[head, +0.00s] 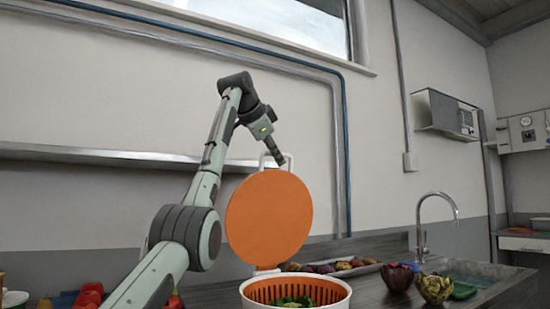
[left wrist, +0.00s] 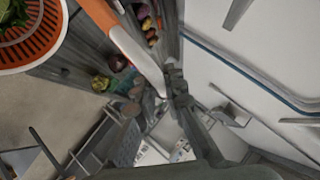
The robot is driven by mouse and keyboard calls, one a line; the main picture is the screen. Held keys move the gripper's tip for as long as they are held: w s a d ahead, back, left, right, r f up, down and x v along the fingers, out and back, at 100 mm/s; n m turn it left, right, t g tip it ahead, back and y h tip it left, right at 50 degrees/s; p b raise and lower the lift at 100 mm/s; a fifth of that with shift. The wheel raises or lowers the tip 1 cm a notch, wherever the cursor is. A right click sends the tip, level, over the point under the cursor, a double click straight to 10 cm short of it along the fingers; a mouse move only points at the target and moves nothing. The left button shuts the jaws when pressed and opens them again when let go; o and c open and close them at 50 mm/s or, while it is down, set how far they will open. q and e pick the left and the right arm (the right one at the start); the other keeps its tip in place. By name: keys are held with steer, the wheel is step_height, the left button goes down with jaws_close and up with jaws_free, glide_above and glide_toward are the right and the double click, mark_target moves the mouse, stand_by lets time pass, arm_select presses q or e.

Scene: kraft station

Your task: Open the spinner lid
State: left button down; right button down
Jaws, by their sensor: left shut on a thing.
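The spinner (head: 296,291) stands on the counter, a white bowl with an orange slotted basket and green leaves inside. Its round orange lid (head: 268,218) stands upright above the back rim, with its orange face towards the head camera, so the bowl is uncovered. A white handle shows at the lid's top edge. My left gripper (head: 279,160) is shut on the lid there; the exact contact is partly hidden behind the lid. In the left wrist view the lid (left wrist: 128,40) is edge-on, its white rim against my fingers (left wrist: 176,85), and the basket (left wrist: 30,35) is at top left.
A tray of vegetables (head: 340,267) lies behind the spinner. Artichokes (head: 434,288) stand to its right, before the sink (head: 490,272) and faucet (head: 421,225). Red vegetables (head: 90,293) are at lower left. A metal shelf (head: 90,154) runs along the wall behind my arm.

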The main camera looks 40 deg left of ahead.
stand_by(0.4)
arm_select(q)
steer(key=c, duration=1.6)
jaws_free()
steer(key=v, duration=1.2)
